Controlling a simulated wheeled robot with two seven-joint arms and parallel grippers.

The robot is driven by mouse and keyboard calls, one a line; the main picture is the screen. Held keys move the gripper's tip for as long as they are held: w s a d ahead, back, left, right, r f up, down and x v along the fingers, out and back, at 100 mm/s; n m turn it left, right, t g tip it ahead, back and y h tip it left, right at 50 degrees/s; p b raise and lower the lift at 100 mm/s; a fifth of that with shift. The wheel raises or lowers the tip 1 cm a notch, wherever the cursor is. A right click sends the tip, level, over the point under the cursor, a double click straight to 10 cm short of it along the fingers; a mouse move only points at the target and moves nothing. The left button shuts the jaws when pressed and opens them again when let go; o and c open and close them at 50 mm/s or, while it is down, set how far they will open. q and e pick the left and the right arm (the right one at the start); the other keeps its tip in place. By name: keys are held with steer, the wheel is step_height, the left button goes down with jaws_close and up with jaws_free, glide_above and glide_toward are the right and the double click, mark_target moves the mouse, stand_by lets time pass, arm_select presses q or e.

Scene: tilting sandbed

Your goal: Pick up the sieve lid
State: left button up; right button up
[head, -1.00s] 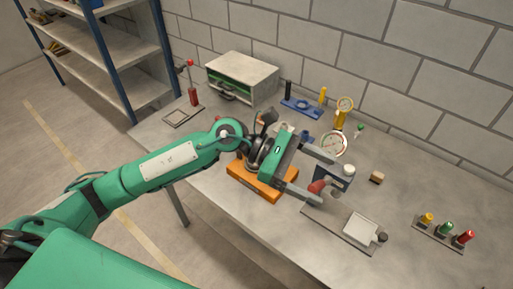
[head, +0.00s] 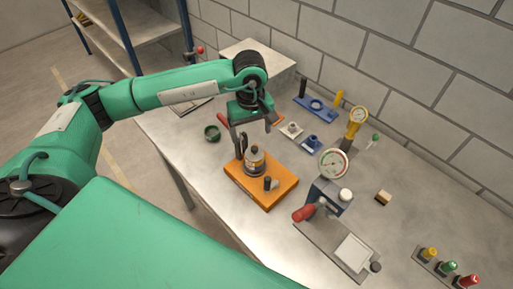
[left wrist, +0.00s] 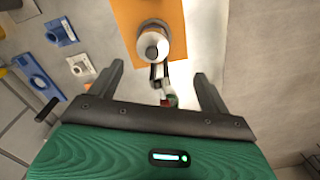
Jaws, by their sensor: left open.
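I cannot tell for certain which thing is the sieve lid. A round silver and white canister with an orange-brown band and a darker round top (head: 255,160) stands upright on an orange base plate (head: 279,194). The canister also shows in the left wrist view (left wrist: 152,43), on the orange base (left wrist: 122,14). My left gripper (head: 255,138) is open and empty above and behind the canister. In the left wrist view its fingers (left wrist: 158,70) are spread, with the canister just beyond the gap. My right gripper is not in view.
A dark green round cup (head: 212,133) lies left of the orange plate. Blue fixtures (head: 310,143), a dial gauge (head: 333,164), and a red-handled device (head: 304,213) on a plate stand to the right. A cabinet (head: 255,58) stands behind. The front table edge is clear.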

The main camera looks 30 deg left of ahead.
arm_select(q)
steer(key=p, duration=0.1)
glide_above(254, 148)
steer(key=f, duration=0.2)
steer(key=s+f, duration=0.1)
steer(key=f, duration=0.1)
steer(key=shift+f, duration=0.15)
steer(key=shift+w+f+p, duration=0.2)
steer(key=shift+f+p, duration=0.4)
steer(key=shift+p, duration=0.15)
steer(key=f+p, duration=0.1)
steer(key=f, duration=0.1)
steer(key=f+p, duration=0.1)
steer(key=p, duration=0.1)
steer(key=shift+w+f, duration=0.35)
steer(key=shift+w, duration=0.05)
steer(key=shift+f, duration=0.45)
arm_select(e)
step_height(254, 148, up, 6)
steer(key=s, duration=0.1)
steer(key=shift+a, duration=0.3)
arm_select(q)
steer(key=c, duration=1)
steer(key=shift+c, duration=0.2)
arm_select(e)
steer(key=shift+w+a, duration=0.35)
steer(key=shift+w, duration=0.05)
